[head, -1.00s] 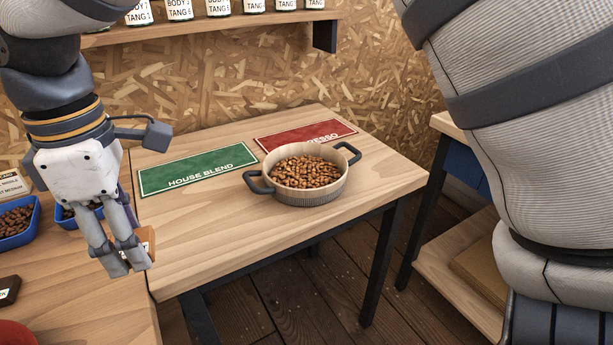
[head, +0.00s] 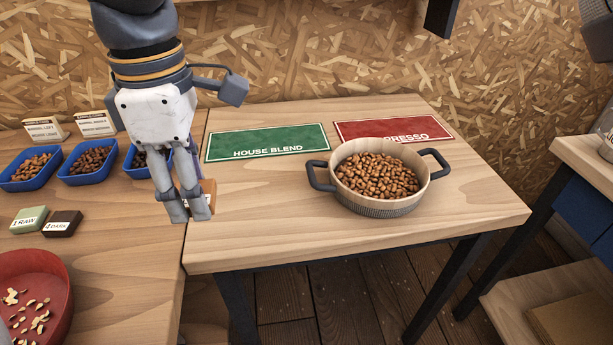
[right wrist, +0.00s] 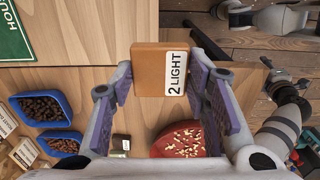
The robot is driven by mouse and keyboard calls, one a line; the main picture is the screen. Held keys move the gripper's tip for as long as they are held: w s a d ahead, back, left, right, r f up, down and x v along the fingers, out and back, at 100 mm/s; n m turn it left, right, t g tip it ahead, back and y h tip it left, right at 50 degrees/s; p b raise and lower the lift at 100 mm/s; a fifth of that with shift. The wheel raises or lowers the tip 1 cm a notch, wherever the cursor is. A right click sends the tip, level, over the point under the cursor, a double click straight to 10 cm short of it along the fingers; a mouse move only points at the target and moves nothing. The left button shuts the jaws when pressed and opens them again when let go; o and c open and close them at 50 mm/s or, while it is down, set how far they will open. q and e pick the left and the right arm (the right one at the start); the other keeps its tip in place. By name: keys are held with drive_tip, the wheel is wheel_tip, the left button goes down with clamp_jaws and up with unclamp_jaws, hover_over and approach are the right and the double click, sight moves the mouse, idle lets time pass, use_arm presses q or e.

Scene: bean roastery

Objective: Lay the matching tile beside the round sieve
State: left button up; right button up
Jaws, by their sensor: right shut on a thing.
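My right gripper (head: 190,212) is shut on an orange-brown tile (head: 208,194), held above the seam between the two tables. In the right wrist view the tile (right wrist: 147,70) shows its label "2 LIGHT" between the fingers. The round sieve (head: 375,207), a beige pan with two dark handles, is full of medium-brown beans. It stands on the right-hand table, to the right of my gripper, in front of the red mat. A green tile (head: 29,219) marked RAW and a dark tile (head: 62,224) marked DARK lie on the left table. A dark arm end, apparently my left gripper (right wrist: 275,80), shows at the right; its fingers are unclear.
A green "HOUSE BLEND" mat (head: 268,142) and a red mat (head: 395,131) lie behind the sieve. Blue bean trays (head: 87,177) with cards behind them and a red bowl (head: 52,275) are at left. The table (head: 290,235) is bare left of and before the sieve.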

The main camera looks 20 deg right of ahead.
drive_tip(key=w+d+f, duration=0.4)
drive_tip(key=w+d, duration=0.1)
drive_tip(key=d, duration=0.2)
hover_over(272, 209)
drive_tip(key=f, duration=0.2)
drive_tip(key=f+b, duration=0.1)
drive_tip(key=f, duration=0.2)
drive_tip(key=shift+s+a+f, duration=0.1)
drive_tip(key=shift+a+f, duration=0.05)
drive_tip(key=shift+a, duration=0.05)
use_arm(q)
drive_tip(key=shift+s+f+g, duration=0.3)
drive_tip(key=shift+s+f, duration=0.4)
use_arm(e)
drive_tip(key=shift+d+f, duration=0.15)
drive_tip(key=shift+f, duration=0.75)
drive_tip(key=shift+d+f, duration=0.1)
drive_tip(key=shift+f, duration=0.8)
drive_tip(key=shift+f, duration=0.2)
drive_tip(key=o, duration=1.2)
